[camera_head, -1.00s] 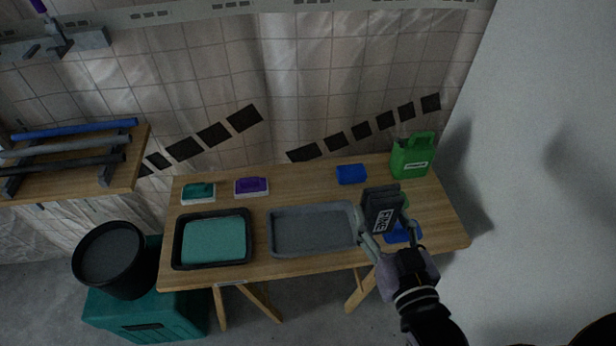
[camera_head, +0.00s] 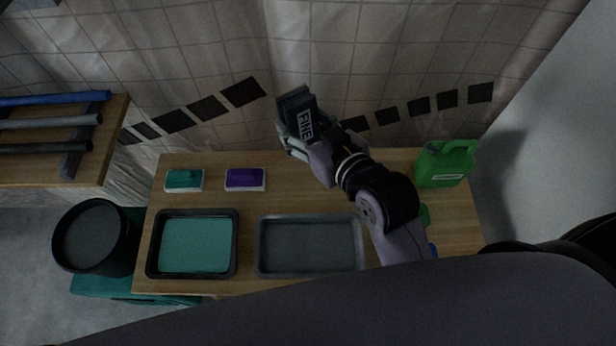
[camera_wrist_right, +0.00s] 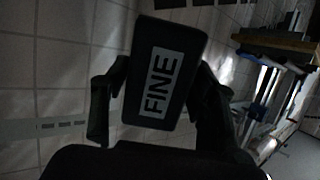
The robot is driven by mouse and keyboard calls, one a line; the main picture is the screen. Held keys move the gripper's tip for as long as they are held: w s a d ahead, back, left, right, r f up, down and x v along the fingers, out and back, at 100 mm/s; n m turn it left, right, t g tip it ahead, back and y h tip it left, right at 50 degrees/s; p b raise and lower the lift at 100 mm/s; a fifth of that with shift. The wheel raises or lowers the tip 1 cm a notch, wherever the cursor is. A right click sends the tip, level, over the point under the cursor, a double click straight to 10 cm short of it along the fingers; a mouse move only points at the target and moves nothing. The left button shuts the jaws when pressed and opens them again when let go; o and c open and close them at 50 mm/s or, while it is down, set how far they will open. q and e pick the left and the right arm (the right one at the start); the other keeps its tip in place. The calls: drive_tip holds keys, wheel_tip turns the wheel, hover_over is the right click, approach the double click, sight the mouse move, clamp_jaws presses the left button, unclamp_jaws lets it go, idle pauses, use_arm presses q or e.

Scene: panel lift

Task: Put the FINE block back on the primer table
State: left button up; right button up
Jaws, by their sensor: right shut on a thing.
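The FINE block (camera_head: 297,104) is dark with a white FINE label. My right gripper (camera_head: 296,138) is shut on it and holds it up in the air, in front of the tiled wall and above the back of the table in the head view. In the right wrist view the FINE block (camera_wrist_right: 165,75) sits between the two dark fingers, tilted, with its label facing the camera. The wooden table (camera_head: 300,202) stands below. I cannot tell from the pictures whether it is the primer table. My left gripper is not in view.
On the table are a teal-filled tray (camera_head: 150,247), an empty grey tray (camera_head: 310,244), a teal pad (camera_head: 184,179), a purple pad (camera_head: 245,178) and a green canister (camera_head: 445,164). A shelf with tubes (camera_head: 50,121) and a black bucket (camera_head: 92,236) stand left. My own arm hides the table's front.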

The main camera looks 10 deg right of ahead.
drive_tip(key=w+a+f+n+g+y+b, duration=0.25)
drive_tip(key=a+n+g, duration=0.5)
drive_tip(key=a, duration=0.55)
drive_tip(key=n+g+h+b, duration=0.55)
drive_tip(key=n+h, duration=0.25)
drive_tip(key=n, duration=1)
hover_over(308, 178)
wheel_tip(308, 178, down, 5)
drive_tip(key=shift+t, duration=0.4)
wheel_tip(308, 178, down, 20)
drive_tip(key=shift+s+a+r, duration=0.1)
drive_tip(key=shift+s+r, duration=0.05)
drive_tip(key=o, duration=1.2)
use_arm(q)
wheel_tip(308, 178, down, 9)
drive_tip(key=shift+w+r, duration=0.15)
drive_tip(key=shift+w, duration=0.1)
